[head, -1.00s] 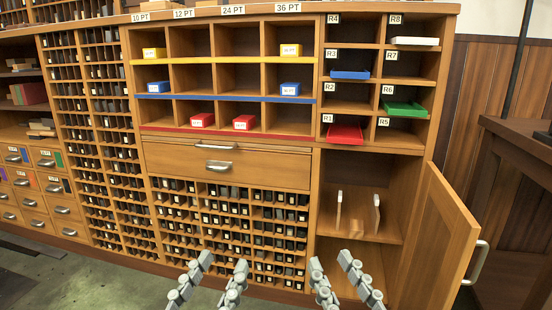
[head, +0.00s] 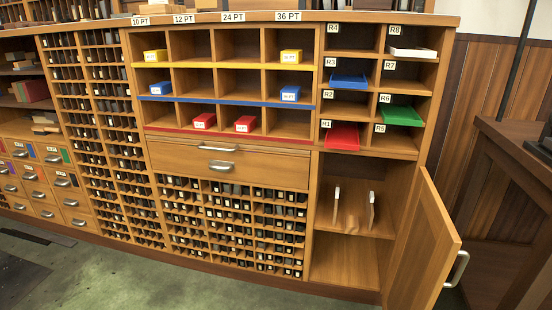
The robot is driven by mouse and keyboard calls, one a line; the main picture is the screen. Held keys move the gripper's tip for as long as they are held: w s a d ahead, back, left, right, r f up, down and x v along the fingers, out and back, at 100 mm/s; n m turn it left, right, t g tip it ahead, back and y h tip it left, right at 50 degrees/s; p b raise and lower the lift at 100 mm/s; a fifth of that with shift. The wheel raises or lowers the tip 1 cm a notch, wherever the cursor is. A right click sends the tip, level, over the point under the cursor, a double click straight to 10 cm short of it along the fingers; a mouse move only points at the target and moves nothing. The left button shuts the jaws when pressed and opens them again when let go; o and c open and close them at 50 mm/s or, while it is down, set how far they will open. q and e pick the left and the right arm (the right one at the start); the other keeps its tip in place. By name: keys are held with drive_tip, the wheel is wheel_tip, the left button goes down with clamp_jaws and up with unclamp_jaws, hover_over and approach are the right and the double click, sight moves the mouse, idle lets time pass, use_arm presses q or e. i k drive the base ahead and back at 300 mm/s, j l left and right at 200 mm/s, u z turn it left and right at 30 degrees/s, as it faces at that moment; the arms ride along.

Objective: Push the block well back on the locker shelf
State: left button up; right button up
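The locker is the open compartment at the lower right of the cabinet. Its shelf (head: 350,222) is bare wood at mid-height. Two thin pale upright pieces stand on the shelf, a left one (head: 336,205) and a right one (head: 371,210), with a gap between them. No separate block can be made out on the shelf. I cannot tell whether either upright piece is the block. The locker door (head: 428,245) is swung open to the right. Neither of my grippers is in view.
The door's metal handle (head: 457,269) sticks out at the right. Above the locker are cubbies with a red tray (head: 342,136), a blue tray (head: 348,80) and a green tray (head: 402,115). A dark wooden bench (head: 510,150) stands at the right.

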sight(351, 223)
drive_tip(key=k+l, duration=0.1)
drive_tip(key=l, duration=1.05)
drive_tip(key=k+l, duration=0.15)
drive_tip(key=l, duration=0.95)
drive_tip(key=k+u, duration=0.05)
